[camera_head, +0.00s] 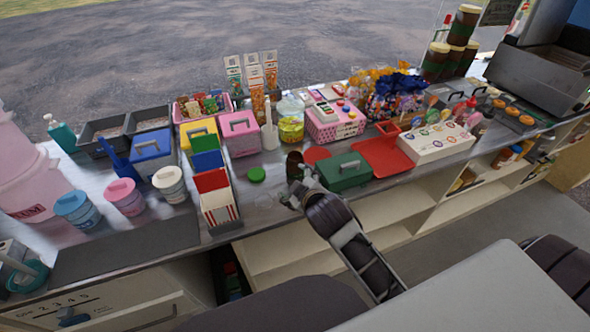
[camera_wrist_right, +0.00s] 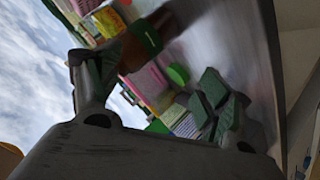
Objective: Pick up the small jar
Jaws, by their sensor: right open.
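A small brown jar (camera_head: 294,163) stands on the metal counter, left of the dark green box. Its lower part is partly hidden by my right gripper in the head view. In the right wrist view the brown jar (camera_wrist_right: 165,25) shows with a green label, beyond the fingers. My right gripper (camera_head: 288,190) is open, at the counter's front side, just in front of the jar. In the wrist view its fingers (camera_wrist_right: 155,95) are wide apart with nothing held between them. Whether a finger touches the jar cannot be told. My left gripper is not in view.
A dark green box (camera_head: 343,171) stands close to the right of the gripper. A round green lid (camera_head: 256,174) lies to the left, with red, green and blue bins beyond. A larger jar with yellow contents (camera_head: 290,120) stands behind. A red tray (camera_head: 385,155) is further right.

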